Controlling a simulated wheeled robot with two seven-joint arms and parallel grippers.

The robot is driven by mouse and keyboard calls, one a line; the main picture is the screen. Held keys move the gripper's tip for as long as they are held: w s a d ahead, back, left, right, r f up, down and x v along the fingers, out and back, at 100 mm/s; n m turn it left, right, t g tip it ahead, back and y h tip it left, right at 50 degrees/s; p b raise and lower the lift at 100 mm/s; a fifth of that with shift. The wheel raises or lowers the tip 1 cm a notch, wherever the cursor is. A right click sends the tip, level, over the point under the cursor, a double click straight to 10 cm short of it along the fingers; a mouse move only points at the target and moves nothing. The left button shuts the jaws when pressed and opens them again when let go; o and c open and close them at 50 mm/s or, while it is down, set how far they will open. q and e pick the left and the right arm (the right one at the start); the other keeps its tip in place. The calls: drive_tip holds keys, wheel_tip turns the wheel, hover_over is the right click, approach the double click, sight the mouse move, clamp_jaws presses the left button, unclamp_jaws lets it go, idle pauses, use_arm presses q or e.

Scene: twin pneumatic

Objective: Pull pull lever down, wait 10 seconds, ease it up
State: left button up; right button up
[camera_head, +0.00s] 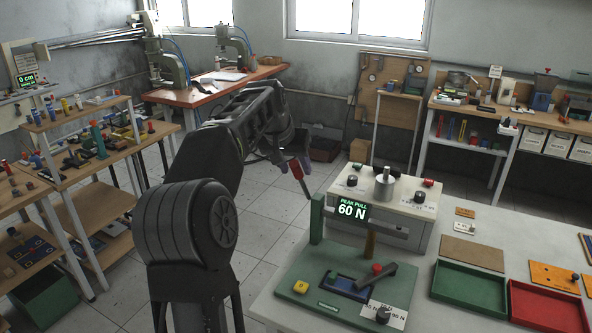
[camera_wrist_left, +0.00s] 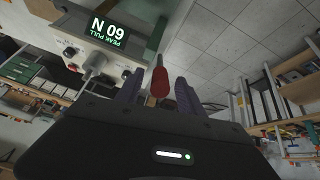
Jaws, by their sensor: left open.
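The pull lever has a red handle (camera_head: 297,169) and a grey rod. It slants up from a green post (camera_head: 317,218) on a green base plate (camera_head: 300,262). My left gripper (camera_head: 292,162) is open at the upper end of the lever. In the left wrist view the red handle (camera_wrist_left: 160,84) lies between the two spread purple-grey fingers (camera_wrist_left: 158,90), with a gap visible on each side. A display (camera_head: 352,209) beside the post reads PEAK PULL 60 N. My right gripper is not in view.
A white control box (camera_head: 385,205) with knobs stands behind the lever stand. A green tray (camera_head: 469,291) and a red tray (camera_head: 545,308) lie to the right. My left arm hides part of the floor and the table's left side. Shelves (camera_head: 75,160) line the left.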

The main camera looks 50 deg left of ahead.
use_arm(q)
drive_tip(key=b+v, duration=0.1)
drive_tip(key=v, duration=0.5)
drive_tip(key=shift+s+r, duration=0.15)
idle(0.4)
